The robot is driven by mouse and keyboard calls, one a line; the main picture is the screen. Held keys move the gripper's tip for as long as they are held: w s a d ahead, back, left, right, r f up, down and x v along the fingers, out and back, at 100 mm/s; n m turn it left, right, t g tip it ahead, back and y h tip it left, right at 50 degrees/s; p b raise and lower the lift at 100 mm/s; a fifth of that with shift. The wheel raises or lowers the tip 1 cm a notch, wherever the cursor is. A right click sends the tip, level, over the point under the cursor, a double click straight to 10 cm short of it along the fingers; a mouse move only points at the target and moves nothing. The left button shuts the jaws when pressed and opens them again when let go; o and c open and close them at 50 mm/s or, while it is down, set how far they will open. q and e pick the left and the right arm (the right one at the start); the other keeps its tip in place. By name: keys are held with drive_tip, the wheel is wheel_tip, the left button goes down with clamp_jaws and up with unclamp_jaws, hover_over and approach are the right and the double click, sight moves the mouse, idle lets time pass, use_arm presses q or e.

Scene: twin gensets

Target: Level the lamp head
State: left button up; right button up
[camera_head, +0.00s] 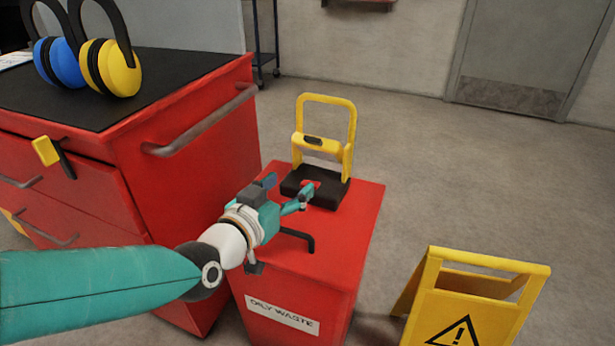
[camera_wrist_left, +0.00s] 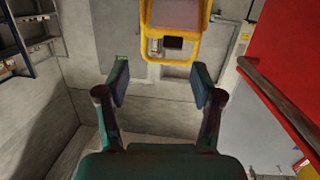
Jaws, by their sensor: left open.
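A lamp with a yellow frame (camera_head: 351,125) and a black base (camera_head: 328,190) stands on a red bin's lid. A yellow crosspiece with a small dark part, which looks like the lamp head (camera_head: 325,145), sits low in the frame; its exact tilt is hard to tell. In the left wrist view the yellow frame (camera_wrist_left: 148,55) shows at the top, beyond the fingers, with a small black box (camera_wrist_left: 173,42) inside it. My left gripper (camera_head: 287,190) is open and empty, in front of the base and partly covering it; its fingers (camera_wrist_left: 160,86) also show apart in the wrist view. My right gripper is out of view.
The red bin (camera_head: 347,255) has a black lid handle (camera_head: 296,237) just below my left gripper. A red cabinet (camera_head: 190,190) with a bar handle stands close on the left, bearing ear defenders (camera_head: 112,68). A yellow warning sign (camera_head: 470,315) stands right; floor behind is clear.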

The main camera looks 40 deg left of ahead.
use_arm(q)
drive_tip(key=s+a+t+b, duration=0.1)
drive_tip(key=s+b, duration=0.1)
drive_tip(key=p, duration=0.8)
approach(311, 139)
drive_tip(key=shift+y, duration=0.6)
drive_tip(key=w, duration=0.3)
drive_tip(key=w+b, duration=0.1)
drive_tip(key=w, duration=0.2)
drive_tip(key=w+a, duration=0.1)
drive_tip(key=w, duration=0.2)
drive_tip(key=shift+w+a+f+b, duration=0.1)
drive_tip(key=shift+w+f+b, duration=0.1)
drive_tip(key=shift+f+b, duration=0.15)
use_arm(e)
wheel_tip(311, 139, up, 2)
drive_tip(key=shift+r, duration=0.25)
use_arm(q)
drive_tip(key=shift+c, duration=0.2)
